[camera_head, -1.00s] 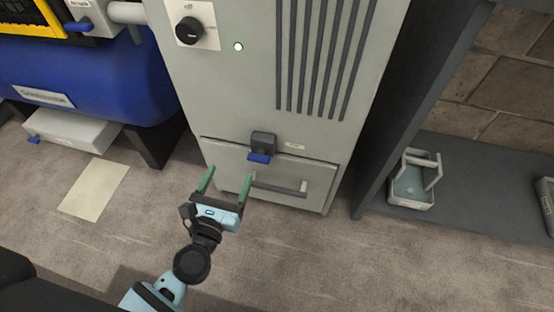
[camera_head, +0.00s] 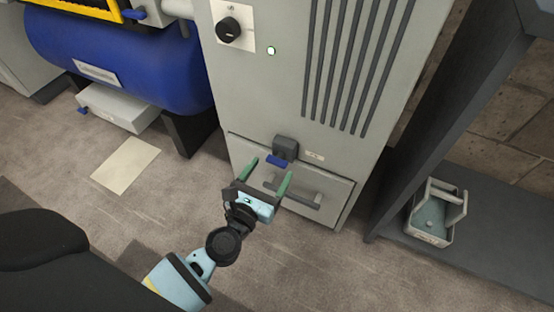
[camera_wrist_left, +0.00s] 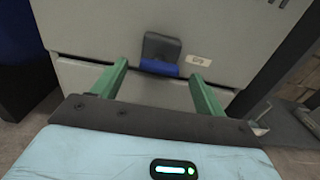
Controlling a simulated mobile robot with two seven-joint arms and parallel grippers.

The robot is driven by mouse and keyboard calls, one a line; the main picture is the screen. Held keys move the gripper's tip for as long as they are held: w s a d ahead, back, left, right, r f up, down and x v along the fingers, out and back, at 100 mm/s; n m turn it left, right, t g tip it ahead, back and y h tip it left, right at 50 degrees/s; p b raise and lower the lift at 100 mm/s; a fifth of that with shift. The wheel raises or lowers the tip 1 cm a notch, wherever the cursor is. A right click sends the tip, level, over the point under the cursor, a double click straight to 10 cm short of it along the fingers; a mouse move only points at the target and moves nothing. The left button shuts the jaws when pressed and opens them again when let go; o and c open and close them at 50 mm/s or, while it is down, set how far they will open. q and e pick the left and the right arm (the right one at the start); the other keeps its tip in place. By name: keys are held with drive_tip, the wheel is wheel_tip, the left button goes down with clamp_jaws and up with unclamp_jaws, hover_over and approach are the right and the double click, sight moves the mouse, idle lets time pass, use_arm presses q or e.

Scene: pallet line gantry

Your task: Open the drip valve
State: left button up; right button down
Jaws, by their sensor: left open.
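A dark grey valve block (camera_head: 286,146) with a blue lever (camera_head: 277,161) sits on the lower front of the grey cabinet, just above its drawer. A small label (camera_head: 313,156) is beside it, its text too small to read. In the left wrist view the blue lever (camera_wrist_left: 159,68) hangs at the bottom of the dark block (camera_wrist_left: 161,46). My left gripper (camera_head: 269,167) is open and empty, its green fingers pointing at the cabinet. In the left wrist view the lever appears between the fingertips (camera_wrist_left: 160,70), apparently untouched. My right gripper is not in view.
The drawer handle (camera_head: 292,193) sticks out just below the lever, partly behind my fingers. A black knob (camera_head: 229,29) is higher on the cabinet. A blue tank (camera_head: 130,60) stands left, with a pale box (camera_head: 122,108) under it. A small tray (camera_head: 432,237) lies on the dark shelf at right.

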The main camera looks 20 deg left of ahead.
sight(275, 164)
use_arm(q)
drive_tip(key=shift+w, duration=2.2)
drive_tip(key=shift+d, duration=0.1)
drive_tip(key=c, duration=1)
